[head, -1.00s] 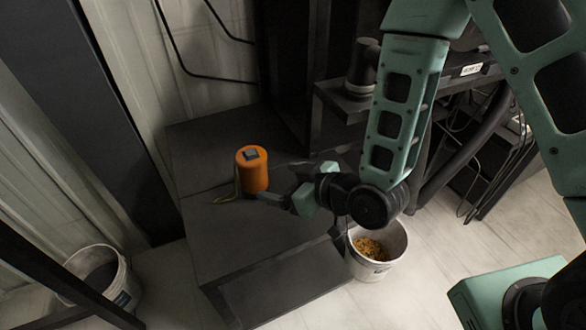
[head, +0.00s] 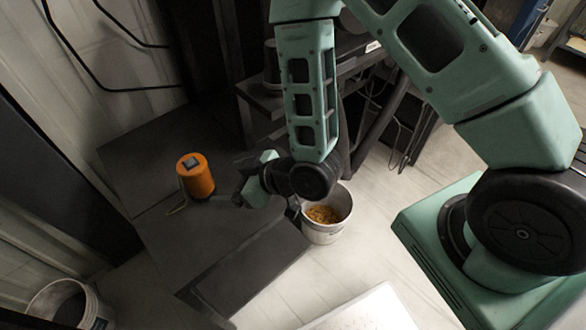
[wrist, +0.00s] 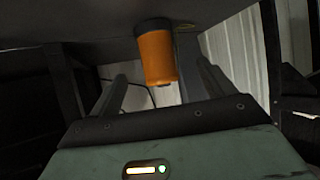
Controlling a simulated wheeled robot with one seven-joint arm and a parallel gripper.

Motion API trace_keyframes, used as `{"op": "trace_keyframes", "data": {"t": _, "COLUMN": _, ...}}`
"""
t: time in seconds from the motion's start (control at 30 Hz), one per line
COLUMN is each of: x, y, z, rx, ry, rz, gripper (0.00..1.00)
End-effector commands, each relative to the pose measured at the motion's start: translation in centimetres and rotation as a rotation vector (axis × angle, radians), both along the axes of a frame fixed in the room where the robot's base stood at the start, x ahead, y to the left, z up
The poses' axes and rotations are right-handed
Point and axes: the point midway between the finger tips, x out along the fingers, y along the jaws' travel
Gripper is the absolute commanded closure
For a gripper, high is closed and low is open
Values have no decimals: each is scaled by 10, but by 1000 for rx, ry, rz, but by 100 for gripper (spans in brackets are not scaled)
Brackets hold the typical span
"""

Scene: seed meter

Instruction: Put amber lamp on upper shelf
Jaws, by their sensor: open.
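The amber lamp (head: 196,177) is an orange cylinder with a dark square on top. It stands upright on a low dark bench (head: 130,165), and a thin cord lies beside it. My gripper (head: 238,180) is just right of the lamp, pointing at it; its dark fingers are hard to see against the bench. In the wrist view the scene is upside down, and the lamp (wrist: 158,58) shows between the spread, open fingers (wrist: 163,88), seemingly beyond the tips. A dark raised shelf (head: 262,100) stands behind, holding a dark cylinder (head: 271,62).
A white bucket of yellow-brown grains (head: 325,235) stands on the floor beside the bench, below my wrist. Another bucket (head: 75,305) is at the lower left. Black hoses and cables (head: 400,145) hang right of the shelf. Bare bench lies in front of the lamp.

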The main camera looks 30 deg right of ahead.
Motion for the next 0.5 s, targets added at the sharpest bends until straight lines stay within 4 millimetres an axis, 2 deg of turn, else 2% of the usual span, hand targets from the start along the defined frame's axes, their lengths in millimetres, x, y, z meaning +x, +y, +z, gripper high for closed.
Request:
{"op": "trace_keyframes", "data": {"t": 0.13, "x": -3, "y": 6, "z": 28, "rx": -109, "ry": 112, "rz": 38, "gripper": 18}}
{"op": "trace_keyframes", "data": {"t": 0.27, "x": -19, "y": 1, "z": 53, "rx": -224, "ry": 241, "rz": 47, "gripper": 18}}
{"op": "trace_keyframes", "data": {"t": 0.37, "x": -38, "y": -8, "z": 76, "rx": -309, "ry": 341, "rz": 37, "gripper": 18}}
{"op": "trace_keyframes", "data": {"t": 0.5, "x": -74, "y": -27, "z": 111, "rx": -425, "ry": 483, "rz": 9, "gripper": 18}}
